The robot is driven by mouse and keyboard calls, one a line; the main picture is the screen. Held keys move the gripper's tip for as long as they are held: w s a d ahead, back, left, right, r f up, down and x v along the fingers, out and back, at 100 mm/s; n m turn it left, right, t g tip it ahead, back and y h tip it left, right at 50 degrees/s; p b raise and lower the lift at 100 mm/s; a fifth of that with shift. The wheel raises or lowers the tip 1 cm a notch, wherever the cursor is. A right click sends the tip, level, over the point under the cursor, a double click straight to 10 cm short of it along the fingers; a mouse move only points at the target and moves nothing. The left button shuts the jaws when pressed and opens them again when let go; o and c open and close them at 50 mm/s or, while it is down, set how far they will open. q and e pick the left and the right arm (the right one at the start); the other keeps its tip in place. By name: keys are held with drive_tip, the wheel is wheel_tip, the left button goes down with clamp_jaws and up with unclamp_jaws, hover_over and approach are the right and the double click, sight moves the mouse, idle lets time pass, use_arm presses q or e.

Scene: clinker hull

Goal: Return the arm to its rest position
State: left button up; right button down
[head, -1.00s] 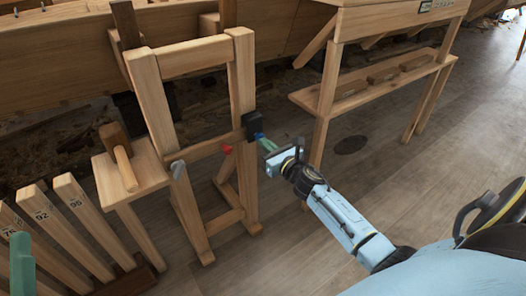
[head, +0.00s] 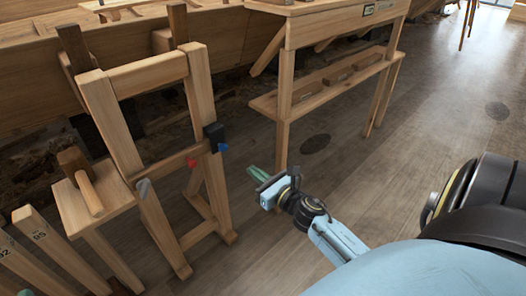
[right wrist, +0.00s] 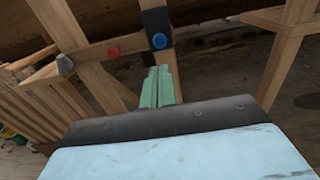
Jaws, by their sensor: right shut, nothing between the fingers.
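My right gripper (head: 258,174) has green fingers that are shut with nothing between them. In the head view it hangs in open air to the right of a wooden frame and clear of it. The right wrist view shows the same shut fingers (right wrist: 158,88) pointing toward the frame, below a black block with a blue button (right wrist: 159,41). The black block (head: 214,134) sits on the frame's right post. My left gripper is hardly in view; only a small green tip shows at the bottom left edge of the head view.
The wooden frame (head: 193,88) stands left of the gripper, with a red knob (head: 191,163) and a grey knob (head: 143,188) on its crossbar. A small stand (head: 110,211) carries a mallet (head: 84,182). A workbench (head: 300,97) stands behind. Floor to the right is clear.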

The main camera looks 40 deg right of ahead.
use_arm(q)
drive_tip(key=shift+a+f+g, duration=0.15)
drive_tip(key=shift+f+g, duration=0.45)
drive_tip(key=shift+f, duration=0.25)
use_arm(e)
drive_tip(key=shift+s, duration=1.2)
